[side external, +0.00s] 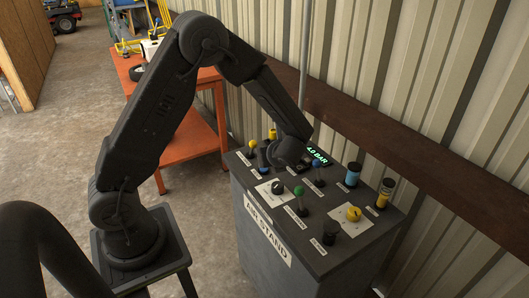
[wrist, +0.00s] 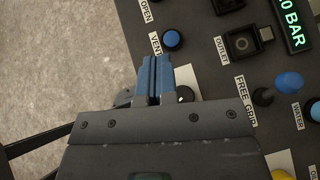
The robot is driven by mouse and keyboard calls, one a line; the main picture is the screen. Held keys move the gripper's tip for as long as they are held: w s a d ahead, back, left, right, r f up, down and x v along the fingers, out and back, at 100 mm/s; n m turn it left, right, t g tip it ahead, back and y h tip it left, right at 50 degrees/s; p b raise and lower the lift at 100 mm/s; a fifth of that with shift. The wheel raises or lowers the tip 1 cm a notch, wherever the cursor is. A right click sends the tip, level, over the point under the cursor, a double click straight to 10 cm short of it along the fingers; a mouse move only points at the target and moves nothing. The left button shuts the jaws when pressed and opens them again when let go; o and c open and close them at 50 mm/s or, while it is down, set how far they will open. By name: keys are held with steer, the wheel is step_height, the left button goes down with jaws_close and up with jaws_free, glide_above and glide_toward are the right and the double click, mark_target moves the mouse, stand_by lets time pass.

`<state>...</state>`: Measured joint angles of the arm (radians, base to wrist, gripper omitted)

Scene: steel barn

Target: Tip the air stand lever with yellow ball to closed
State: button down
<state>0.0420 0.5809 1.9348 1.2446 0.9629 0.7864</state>
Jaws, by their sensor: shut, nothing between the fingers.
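A lever with a yellow ball (side external: 252,145) stands at the left edge of the sloping top of the air stand (side external: 268,252) in the side view. I cannot tell clearly which way it leans, and it does not show in the wrist view. A second small yellow top (side external: 272,133) shows behind it. My gripper (side external: 266,160) is low over the panel, just right of the yellow-ball lever, with a gap between them. In the wrist view my blue fingers (wrist: 153,80) are together and empty, below the blue VENT button (wrist: 172,39). An OPEN label (wrist: 146,10) shows at the top.
A black knob (side external: 278,187), a green-ball lever (side external: 298,190), a blue-ball lever (side external: 316,165) and a yellow knob (side external: 353,213) crowd the panel. A lit display (side external: 318,156) sits at the back. An orange workbench (side external: 195,135) stands behind, near a corrugated wall (side external: 420,80).

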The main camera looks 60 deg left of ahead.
mark_target(251, 141)
steer(key=x, duration=0.8)
steer(key=shift+a+f, duration=0.2)
steer(key=shift+w+a+r, duration=0.1)
steer(key=shift+a, duration=0.5)
steer(key=shift+w+a+r, duration=0.1)
steer(key=shift+w+a, duration=0.05)
steer(key=shift+a, duration=0.45)
steer(key=shift+w+a+r, duration=0.15)
steer(key=shift+a, duration=0.55)
steer(key=shift+a+r+h, duration=0.2)
steer(key=shift+a+h, duration=0.1)
steer(key=shift+h, duration=0.1)
steer(key=shift+a+r+h, duration=0.55)
steer(key=shift+a+h, duration=0.4)
steer(key=shift+h, duration=0.05)
steer(key=shift+a+r, duration=0.3)
steer(key=shift+a, duration=0.65)
steer(key=shift+a+r, duration=0.1)
steer(key=shift+a, duration=1.15)
